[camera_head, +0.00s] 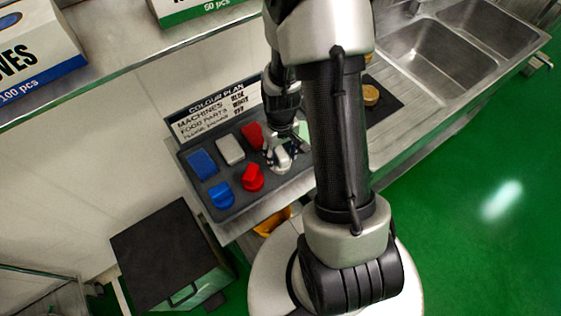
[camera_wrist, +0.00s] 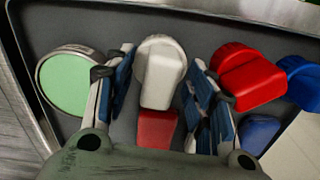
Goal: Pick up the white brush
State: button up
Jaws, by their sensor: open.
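The white brush (camera_wrist: 160,72) lies on the dark tray (camera_wrist: 222,22). In the wrist view it sits between the two spread fingers of my gripper (camera_wrist: 150,74), with a gap on each side. In the head view the white brush (camera_head: 281,160) is at the right end of the tray's front row, partly covered by my gripper (camera_head: 281,140) over it. My gripper is open and holds nothing.
A red brush (camera_wrist: 248,78) is right beside my right finger, with a blue brush (camera_wrist: 302,82) beyond. A red block (camera_wrist: 157,128) lies just below the white brush. A green round item (camera_wrist: 66,84) is left. A colour plan sign (camera_head: 212,113) stands behind the tray.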

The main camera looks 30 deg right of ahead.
jog(key=shift+f, duration=0.1)
grip_shut()
dwell(0.7)
